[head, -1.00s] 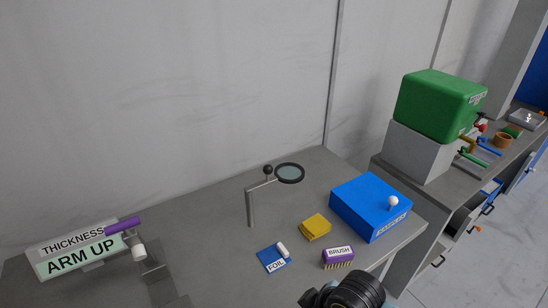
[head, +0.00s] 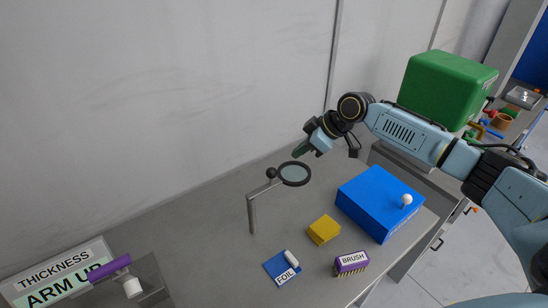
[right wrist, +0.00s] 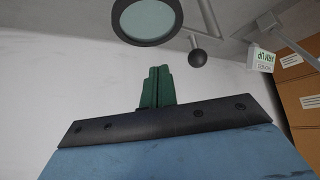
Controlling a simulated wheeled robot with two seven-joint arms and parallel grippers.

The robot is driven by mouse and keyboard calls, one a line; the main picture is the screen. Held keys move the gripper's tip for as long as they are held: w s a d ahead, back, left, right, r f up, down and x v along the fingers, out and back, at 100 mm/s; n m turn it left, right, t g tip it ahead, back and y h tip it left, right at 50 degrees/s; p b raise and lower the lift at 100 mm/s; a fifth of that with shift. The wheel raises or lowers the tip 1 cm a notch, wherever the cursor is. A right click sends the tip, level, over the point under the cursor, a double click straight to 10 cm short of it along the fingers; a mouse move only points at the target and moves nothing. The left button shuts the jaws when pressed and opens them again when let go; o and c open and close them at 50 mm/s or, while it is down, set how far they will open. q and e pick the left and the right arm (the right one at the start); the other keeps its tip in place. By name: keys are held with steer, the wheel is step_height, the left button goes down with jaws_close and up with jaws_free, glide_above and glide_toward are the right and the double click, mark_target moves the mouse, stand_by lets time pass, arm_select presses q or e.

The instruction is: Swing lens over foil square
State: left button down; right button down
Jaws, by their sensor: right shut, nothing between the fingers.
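The round lens (head: 295,174) in a dark ring sits on a grey bent stand (head: 252,213) with a black ball knob (head: 271,172) on its arm. The lens also shows at the top of the right wrist view (right wrist: 146,17), with the knob (right wrist: 197,58) beside it. The blue foil square (head: 278,270), labelled FOIL and bearing a small white piece, lies on the table in front of the stand. My right gripper (head: 299,152) is shut and empty, just behind and above the lens ring in the head view. Its green fingers (right wrist: 157,85) show together in the wrist view. My left gripper is out of view.
A yellow block (head: 323,230), a purple brush (head: 351,263) and a blue box (head: 380,203) with a white knob stand right of the foil. The THICKNESS / ARM UP sign (head: 62,277) is at the left.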

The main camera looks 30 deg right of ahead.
mark_target(279, 174)
steer(key=shift+w+d+r, duration=0.25)
steer(key=shift+d+r, duration=0.05)
steer(key=shift+s+a, duration=0.1)
steer(key=shift+s, duration=0.05)
steer(key=p+x, duration=0.1)
steer(key=x, duration=0.9)
steer(key=shift+a, duration=0.15)
